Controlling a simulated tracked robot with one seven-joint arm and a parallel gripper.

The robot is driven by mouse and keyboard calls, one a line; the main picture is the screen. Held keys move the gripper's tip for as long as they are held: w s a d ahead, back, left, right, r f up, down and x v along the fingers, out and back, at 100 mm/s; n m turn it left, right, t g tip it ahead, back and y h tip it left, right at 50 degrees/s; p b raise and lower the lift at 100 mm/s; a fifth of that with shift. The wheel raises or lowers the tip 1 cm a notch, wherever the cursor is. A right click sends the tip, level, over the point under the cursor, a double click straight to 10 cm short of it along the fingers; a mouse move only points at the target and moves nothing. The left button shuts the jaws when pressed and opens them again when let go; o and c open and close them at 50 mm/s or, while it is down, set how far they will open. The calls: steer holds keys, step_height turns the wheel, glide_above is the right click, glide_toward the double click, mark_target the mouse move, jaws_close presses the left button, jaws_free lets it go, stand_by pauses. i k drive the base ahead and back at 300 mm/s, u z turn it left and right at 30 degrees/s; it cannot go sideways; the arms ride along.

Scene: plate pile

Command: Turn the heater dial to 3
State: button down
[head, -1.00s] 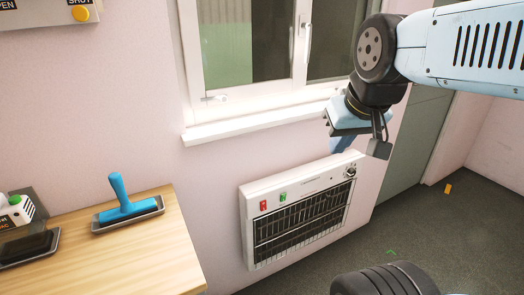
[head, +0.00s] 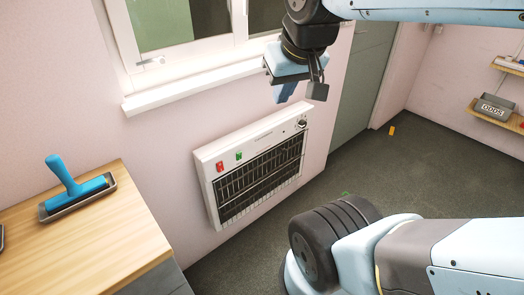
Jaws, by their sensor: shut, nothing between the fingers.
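The white heater (head: 252,170) is fixed to the pink wall below the window, with a dark grille on its front. Its dial (head: 301,124) is a small round knob at the top right corner of the panel; its setting is too small to read. A red switch (head: 220,167) and a green switch (head: 239,156) sit at the panel's upper left. My gripper (head: 283,95) hangs above the heater's right part in the picture, pointing down, up and to the left of the dial and apart from it. It is shut and empty.
The window sill (head: 190,86) juts out above the heater. Shelves (head: 497,115) hang on the far right wall.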

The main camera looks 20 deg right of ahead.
mark_target(302, 123)
steer(key=k, duration=1.25)
steer(key=z, duration=0.55)
steer(key=i, duration=1.6)
steer(key=u, duration=0.45)
